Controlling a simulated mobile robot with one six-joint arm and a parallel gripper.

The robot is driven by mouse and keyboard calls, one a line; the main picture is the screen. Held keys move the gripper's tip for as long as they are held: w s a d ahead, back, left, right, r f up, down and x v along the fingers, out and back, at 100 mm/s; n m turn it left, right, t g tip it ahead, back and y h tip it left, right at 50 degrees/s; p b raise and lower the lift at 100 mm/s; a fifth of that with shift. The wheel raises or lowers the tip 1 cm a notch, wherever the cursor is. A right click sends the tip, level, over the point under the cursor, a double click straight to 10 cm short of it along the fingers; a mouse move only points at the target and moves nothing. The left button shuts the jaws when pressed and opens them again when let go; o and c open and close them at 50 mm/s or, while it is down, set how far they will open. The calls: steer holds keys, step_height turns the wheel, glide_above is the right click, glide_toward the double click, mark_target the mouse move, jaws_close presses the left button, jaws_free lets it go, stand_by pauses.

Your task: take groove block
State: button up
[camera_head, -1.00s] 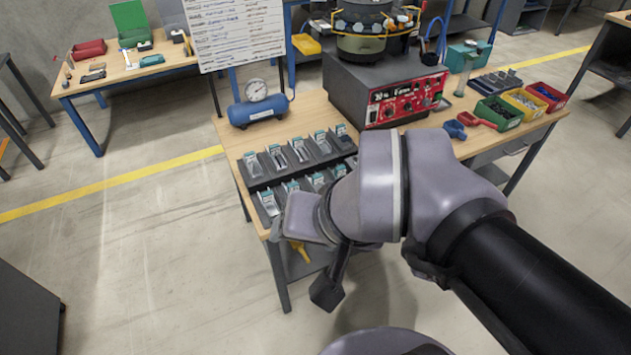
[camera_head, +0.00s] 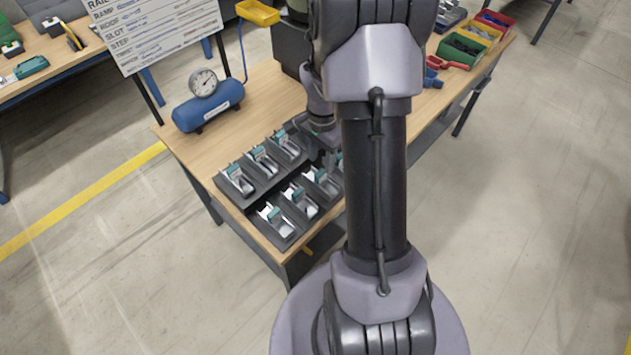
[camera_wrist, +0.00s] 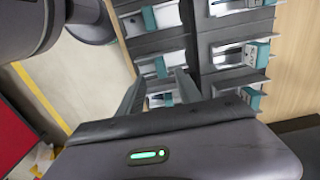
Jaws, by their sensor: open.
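A dark parts rack (camera_head: 226,187) stands on the wooden table, with two rows of compartments holding small light parts with teal tags. I cannot tell which part is the groove block. In the head view my gripper (camera_head: 326,158) is over the right part of the rack, largely hidden by my arm. In the wrist view my gripper (camera_wrist: 158,84) is open, its two dark fingers apart. A compartment with a teal-tagged part (camera_wrist: 165,99) shows between and beyond the fingers. Nothing is visibly held. The rack's right end is hidden by my arm in the head view.
A blue air tank with a gauge (camera_head: 208,108) stands behind the rack on the table (camera_head: 258,92). A sign board (camera_head: 160,32) stands behind it. Green, yellow and red bins (camera_head: 462,50) are at the far right. The floor left of the table is clear.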

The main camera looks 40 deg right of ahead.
mark_target(321, 172)
step_height(321, 172, down, 2)
steer(key=shift+s+f, duration=0.1)
steer(key=f+b, duration=0.3)
steer(key=f, duration=0.2)
steer(key=shift+w, duration=0.2)
steer(key=shift+r, duration=0.1)
jaws_close()
